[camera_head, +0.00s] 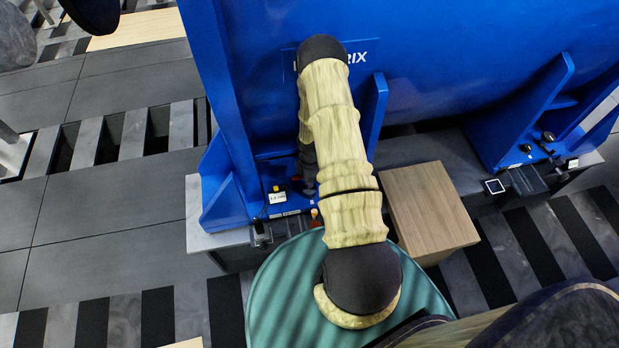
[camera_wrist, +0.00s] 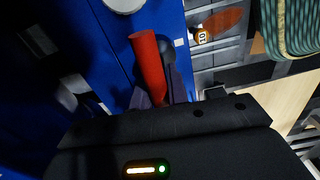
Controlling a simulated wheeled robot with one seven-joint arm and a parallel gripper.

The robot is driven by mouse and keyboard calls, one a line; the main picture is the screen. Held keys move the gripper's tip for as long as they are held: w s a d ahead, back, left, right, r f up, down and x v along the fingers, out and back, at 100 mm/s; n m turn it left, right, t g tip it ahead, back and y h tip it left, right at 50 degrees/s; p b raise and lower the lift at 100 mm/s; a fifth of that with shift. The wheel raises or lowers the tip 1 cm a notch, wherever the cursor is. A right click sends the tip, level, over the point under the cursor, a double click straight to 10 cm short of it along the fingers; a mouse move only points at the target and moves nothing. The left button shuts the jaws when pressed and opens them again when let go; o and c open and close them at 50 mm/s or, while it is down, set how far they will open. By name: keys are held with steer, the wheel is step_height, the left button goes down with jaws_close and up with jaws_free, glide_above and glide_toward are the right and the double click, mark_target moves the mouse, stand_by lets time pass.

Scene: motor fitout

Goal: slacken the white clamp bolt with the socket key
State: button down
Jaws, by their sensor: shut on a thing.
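In the wrist view my gripper (camera_wrist: 166,88) is shut on a red rod-like handle (camera_wrist: 147,62), which looks like the socket key. The handle sticks up from between the dark fingers, against the blue housing. The key's working end is hidden by my gripper body. A pale round disc (camera_wrist: 125,4) is cut off at the top edge; I cannot tell whether it is the white clamp bolt. In the head view my arm covers most of my gripper and the key, beside the foot of the blue motor housing (camera_head: 470,60). No white bolt can be made out there.
A yellow piece (camera_head: 276,189) sits by a white label on the motor's left foot. A wooden block (camera_head: 432,205) stands right of my arm, and a green round top (camera_head: 280,290) lies below it. An orange-tagged item (camera_wrist: 204,36) shows in the wrist view. Open floor lies left.

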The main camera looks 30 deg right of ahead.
steer(key=n, duration=0.2)
steer(key=shift+w+r+n+p, duration=0.15)
steer(key=shift+r+n+p, duration=0.05)
steer(key=shift+n+p, duration=0.15)
steer(key=shift+d, duration=0.2)
